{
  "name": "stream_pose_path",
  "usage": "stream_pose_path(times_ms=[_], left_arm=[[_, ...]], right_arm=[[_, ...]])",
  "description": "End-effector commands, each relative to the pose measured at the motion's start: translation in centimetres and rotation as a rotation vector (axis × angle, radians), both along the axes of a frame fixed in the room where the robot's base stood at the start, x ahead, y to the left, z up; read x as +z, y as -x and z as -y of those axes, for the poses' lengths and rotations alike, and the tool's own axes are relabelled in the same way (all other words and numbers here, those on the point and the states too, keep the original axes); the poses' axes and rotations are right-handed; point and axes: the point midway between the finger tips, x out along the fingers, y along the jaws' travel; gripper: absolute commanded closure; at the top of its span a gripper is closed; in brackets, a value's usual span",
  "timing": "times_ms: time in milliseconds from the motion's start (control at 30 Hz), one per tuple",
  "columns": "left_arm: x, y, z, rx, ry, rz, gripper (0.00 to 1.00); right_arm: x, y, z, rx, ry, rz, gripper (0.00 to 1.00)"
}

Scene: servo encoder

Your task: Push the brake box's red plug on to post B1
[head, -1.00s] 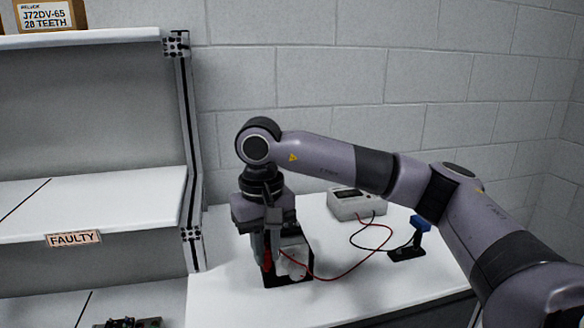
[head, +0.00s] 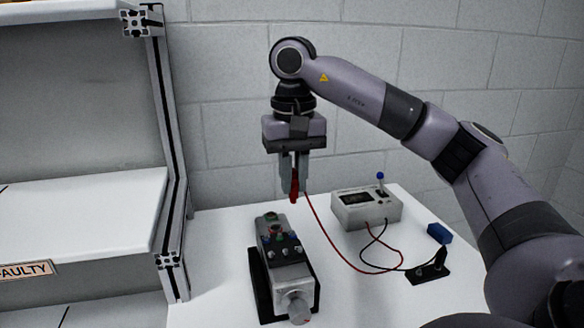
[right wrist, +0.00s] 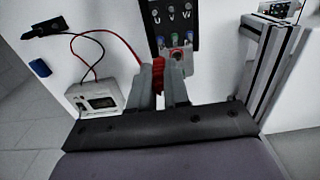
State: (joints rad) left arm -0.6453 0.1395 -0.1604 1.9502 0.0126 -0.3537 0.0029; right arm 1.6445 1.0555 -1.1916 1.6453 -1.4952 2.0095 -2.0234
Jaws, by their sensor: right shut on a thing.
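My right gripper (head: 294,172) is shut on the red plug (head: 295,188) and holds it point-down in the air, above and behind the motor unit. In the right wrist view the red plug (right wrist: 159,68) sits between the two fingers. The grey motor unit (head: 290,276) lies in a black cradle (head: 262,289). Its dark terminal block (head: 283,250) carries several small metal posts; I cannot read which is B1. The plug is apart from the posts. The brake box (head: 366,211) stands to the right, with the red lead running to it. My left gripper is not in view.
A black stand (head: 429,271) with the black lead's end is at the right, beside a blue block (head: 439,233). A shelf unit with a metal upright (head: 165,170) stands at the left. The red and black leads loop across the table's right half.

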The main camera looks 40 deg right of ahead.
Motion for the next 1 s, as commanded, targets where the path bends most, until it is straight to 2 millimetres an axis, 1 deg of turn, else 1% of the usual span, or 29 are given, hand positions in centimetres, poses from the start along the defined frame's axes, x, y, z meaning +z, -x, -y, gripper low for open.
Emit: stream_pose_path(times_ms=[167, 367, 600, 900, 1000], left_arm=[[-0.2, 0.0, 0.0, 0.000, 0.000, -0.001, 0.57], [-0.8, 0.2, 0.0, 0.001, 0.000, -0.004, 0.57], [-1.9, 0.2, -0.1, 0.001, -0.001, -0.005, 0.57], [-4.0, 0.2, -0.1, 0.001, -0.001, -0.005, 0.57], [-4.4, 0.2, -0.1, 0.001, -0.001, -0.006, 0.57]], right_arm=[[-0.2, 0.0, 0.0, 0.001, 0.000, 0.001, 1.00], [-1.0, 0.0, 0.0, 0.000, 0.000, 0.001, 1.00], [-2.6, 0.0, 0.0, 0.000, 0.001, 0.000, 1.00], [-4.8, 0.0, 0.0, -0.001, 0.000, 0.001, 1.00], [-5.5, 0.0, 0.0, 0.000, 0.001, 0.000, 1.00]])
